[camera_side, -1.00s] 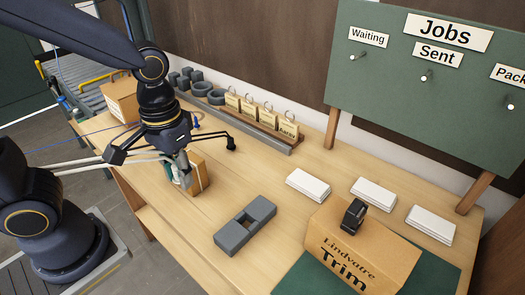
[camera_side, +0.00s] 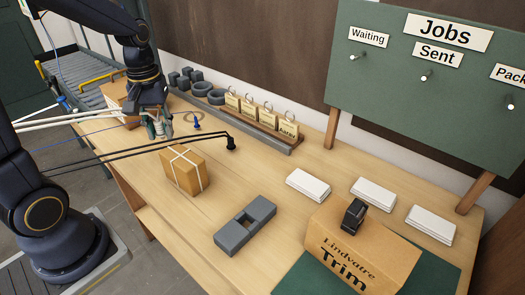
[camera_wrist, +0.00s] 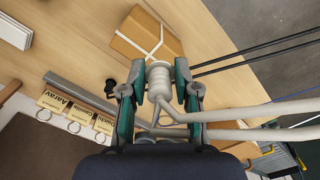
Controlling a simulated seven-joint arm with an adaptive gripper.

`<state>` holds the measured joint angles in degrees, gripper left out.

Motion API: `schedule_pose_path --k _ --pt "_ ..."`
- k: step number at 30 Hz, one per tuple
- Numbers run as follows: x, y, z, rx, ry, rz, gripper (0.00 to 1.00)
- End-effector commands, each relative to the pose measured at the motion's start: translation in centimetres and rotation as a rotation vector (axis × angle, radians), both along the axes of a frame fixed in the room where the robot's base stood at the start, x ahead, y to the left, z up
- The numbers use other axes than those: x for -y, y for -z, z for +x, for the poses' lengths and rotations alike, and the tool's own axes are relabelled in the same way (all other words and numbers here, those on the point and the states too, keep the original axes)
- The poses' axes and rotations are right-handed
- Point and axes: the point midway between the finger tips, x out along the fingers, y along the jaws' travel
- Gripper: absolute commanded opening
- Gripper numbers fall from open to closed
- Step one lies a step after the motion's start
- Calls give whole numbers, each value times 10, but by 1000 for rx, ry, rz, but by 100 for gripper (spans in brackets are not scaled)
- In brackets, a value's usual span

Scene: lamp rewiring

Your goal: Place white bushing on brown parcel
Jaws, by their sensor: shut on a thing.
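The white bushing (camera_wrist: 158,76) is a pale ribbed cylinder with two thick white cords running from it to the right in the wrist view. My gripper (camera_wrist: 158,82) is shut on it, with green-edged fingers on both sides. In the side view my gripper (camera_side: 158,130) is at the back left of the bench, and its fingers mostly hide the bushing. The brown parcel (camera_side: 184,168), tied with white string, sits on the bench in front of and to the right of my gripper. It also shows in the wrist view (camera_wrist: 135,42), apart from the bushing.
A black bushing (camera_side: 231,143) on two black cords lies beyond the parcel, its cords passing behind it. A blue bushing (camera_side: 196,123) stands near my gripper. Another cardboard box (camera_side: 112,92) is behind my gripper. A grey slotted block (camera_side: 245,224) lies on the bench.

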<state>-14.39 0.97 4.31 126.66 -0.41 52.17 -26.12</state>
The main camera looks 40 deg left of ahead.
Motion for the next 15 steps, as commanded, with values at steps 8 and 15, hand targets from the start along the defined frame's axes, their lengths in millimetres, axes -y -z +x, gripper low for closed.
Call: schedule_pose_path --k 8,15 --pt "-8 40 30 -2 -1 -1 7" --pt "-9 68 37 -5 0 -2 7"
